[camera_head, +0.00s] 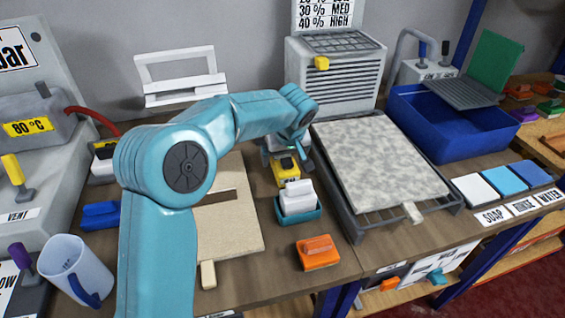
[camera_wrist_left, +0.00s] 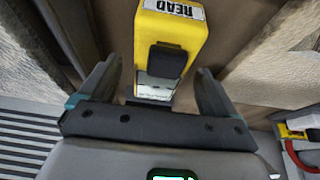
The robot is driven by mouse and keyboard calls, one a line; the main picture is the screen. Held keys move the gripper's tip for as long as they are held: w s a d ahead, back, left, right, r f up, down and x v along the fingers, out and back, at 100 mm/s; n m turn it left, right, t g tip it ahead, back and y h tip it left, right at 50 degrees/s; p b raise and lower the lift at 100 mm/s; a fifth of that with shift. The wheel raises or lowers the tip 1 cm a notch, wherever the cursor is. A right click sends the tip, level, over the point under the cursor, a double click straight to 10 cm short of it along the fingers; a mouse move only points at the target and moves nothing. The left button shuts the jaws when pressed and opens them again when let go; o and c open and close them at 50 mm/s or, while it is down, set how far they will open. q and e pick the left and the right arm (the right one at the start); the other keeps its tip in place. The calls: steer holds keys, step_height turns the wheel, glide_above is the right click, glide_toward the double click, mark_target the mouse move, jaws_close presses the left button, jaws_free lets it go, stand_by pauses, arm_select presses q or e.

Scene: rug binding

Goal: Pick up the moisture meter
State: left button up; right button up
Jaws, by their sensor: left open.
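The yellow moisture meter (camera_head: 287,172) lies on the table between the beige board and the grey rug on its rack. In the left wrist view the meter (camera_wrist_left: 174,30) shows a READ label, a dark pad and a pale grey end nearest the gripper. My left gripper (camera_head: 284,151) is over the back end of the meter, partly hidden by my arm. In the wrist view the left gripper (camera_wrist_left: 158,78) is open, one finger on each side of the meter's near end, with visible gaps. My right gripper is not in view.
An orange clamp (camera_head: 318,251) lies further forward. The grey rug (camera_head: 380,160) on its rack is close on the right. A blue bin (camera_head: 450,130) stands at the back right.

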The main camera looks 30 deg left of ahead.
arm_select(q)
steer(key=shift+x, duration=1.2)
steer(key=c, duration=1.2)
steer(key=shift+r, duration=0.1)
